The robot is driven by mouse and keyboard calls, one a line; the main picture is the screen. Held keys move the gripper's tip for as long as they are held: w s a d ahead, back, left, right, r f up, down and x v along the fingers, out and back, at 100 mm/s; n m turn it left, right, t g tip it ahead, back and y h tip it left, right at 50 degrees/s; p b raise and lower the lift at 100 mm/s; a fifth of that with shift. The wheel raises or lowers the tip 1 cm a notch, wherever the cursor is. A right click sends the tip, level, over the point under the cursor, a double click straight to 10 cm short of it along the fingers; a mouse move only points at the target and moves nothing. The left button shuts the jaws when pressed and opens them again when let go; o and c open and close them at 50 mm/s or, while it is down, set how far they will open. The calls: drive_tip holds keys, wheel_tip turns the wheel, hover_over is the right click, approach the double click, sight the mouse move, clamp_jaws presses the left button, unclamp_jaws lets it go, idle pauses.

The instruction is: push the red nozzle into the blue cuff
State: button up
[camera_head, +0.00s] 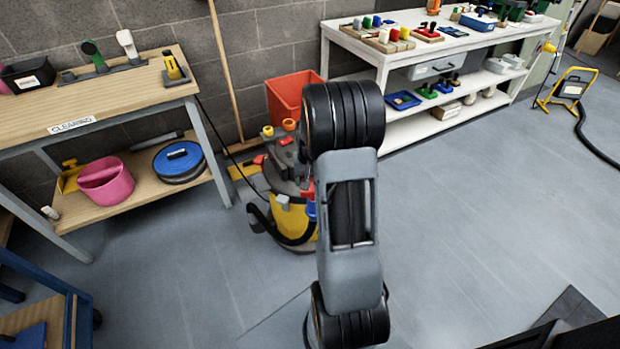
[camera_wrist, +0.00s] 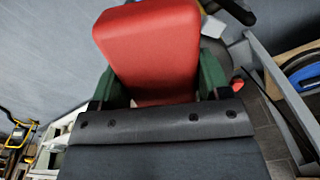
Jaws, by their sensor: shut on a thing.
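My gripper (camera_wrist: 160,84) shows in the wrist view with its two green fingers on either side of a large red block-like piece, the red nozzle (camera_wrist: 150,45). It is shut on the nozzle, which reaches up and away from the dark palm. In the head view my arm hides most of the gripper; a small red patch shows at the arm's left edge. Just below it is a small blue part, apparently the blue cuff (camera_head: 311,210), beside the yellow and grey vacuum (camera_head: 285,215). My arm partly covers it, so I cannot tell whether nozzle and cuff touch.
A black hose curls around the vacuum's front. An orange-red bin (camera_head: 290,92) stands behind it by the wall. A wooden cleaning bench (camera_head: 100,105) is at left, with a pink bucket (camera_head: 106,184) below. A white shelf bench (camera_head: 430,55) is at back right.

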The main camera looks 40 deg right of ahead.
drive_tip(key=o, duration=1)
drive_tip(key=shift+o, duration=0.2)
wheel_tip(320, 180, up, 14)
drive_tip(key=p, duration=0.3)
drive_tip(key=s+a+r+n+t+p, duration=0.1)
drive_tip(key=s+a+r+n+p, duration=0.2)
drive_tip(key=s+a+r+p, duration=0.3)
drive_tip(key=s+a+r+n+t+p, duration=0.2)
drive_tip(key=s+a+r+n+p, duration=0.1)
drive_tip(key=s+a+r+p, duration=0.4)
drive_tip(key=a+r+p, duration=0.3)
drive_tip(key=a+r, duration=0.4)
drive_tip(key=shift+r+n+t, duration=0.3)
drive_tip(key=shift+r+n, duration=0.1)
